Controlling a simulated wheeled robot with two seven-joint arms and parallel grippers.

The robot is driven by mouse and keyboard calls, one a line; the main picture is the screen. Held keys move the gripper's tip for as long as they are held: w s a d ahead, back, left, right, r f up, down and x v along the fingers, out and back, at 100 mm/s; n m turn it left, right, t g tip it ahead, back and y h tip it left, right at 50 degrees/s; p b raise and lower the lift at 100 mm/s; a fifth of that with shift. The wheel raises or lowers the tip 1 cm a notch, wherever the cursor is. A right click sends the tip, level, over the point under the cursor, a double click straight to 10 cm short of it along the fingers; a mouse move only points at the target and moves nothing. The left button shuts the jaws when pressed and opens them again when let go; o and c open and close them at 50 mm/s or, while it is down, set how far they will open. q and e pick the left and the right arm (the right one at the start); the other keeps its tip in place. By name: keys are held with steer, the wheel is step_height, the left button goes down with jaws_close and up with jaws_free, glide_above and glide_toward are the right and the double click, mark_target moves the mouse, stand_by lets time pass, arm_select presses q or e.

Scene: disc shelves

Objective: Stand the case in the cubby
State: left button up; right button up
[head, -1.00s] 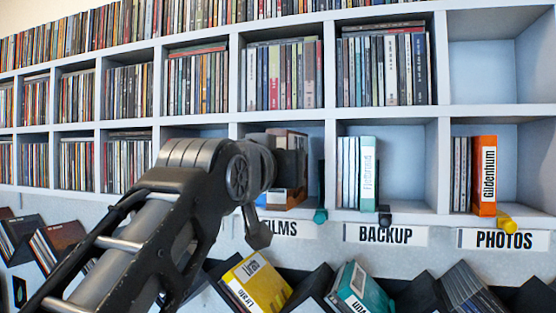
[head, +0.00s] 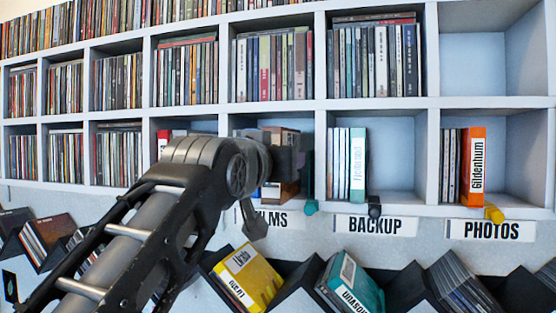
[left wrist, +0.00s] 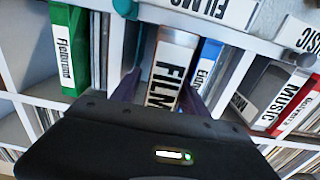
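A brown-edged case (head: 285,189) stands in the cubby above the FILMS label (head: 275,220), partly hidden by my left gripper. In the left wrist view its pale spine (left wrist: 172,68) reads "FILM". A blue case (left wrist: 208,62) stands beside it. My left gripper (left wrist: 160,88) has one finger on each side of the brown-edged case. A narrow gap shows between the case and the finger on the picture's left, so the gripper looks slightly open around it. Contact on the other side is unclear. My right gripper is not in view.
Several cases, including a green one (head: 357,168), stand in the BACKUP cubby, and an orange case (head: 474,168) stands in the PHOTOS cubby. Both cubbies have free room at right. A teal peg (head: 311,207) projects beside the FILMS cubby. Tilted bins with yellow (head: 246,277) and teal cases lie below.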

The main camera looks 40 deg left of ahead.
arm_select(q)
steer(key=shift+o, duration=0.2)
steer(key=shift+f, duration=0.1)
steer(key=shift+s+d, duration=0.1)
steer(key=shift+s, duration=0.1)
steer(key=b+v, duration=0.3)
steer(key=v, duration=0.4)
steer(key=shift+s, duration=0.2)
steer(key=shift+d, duration=0.1)
stand_by(0.5)
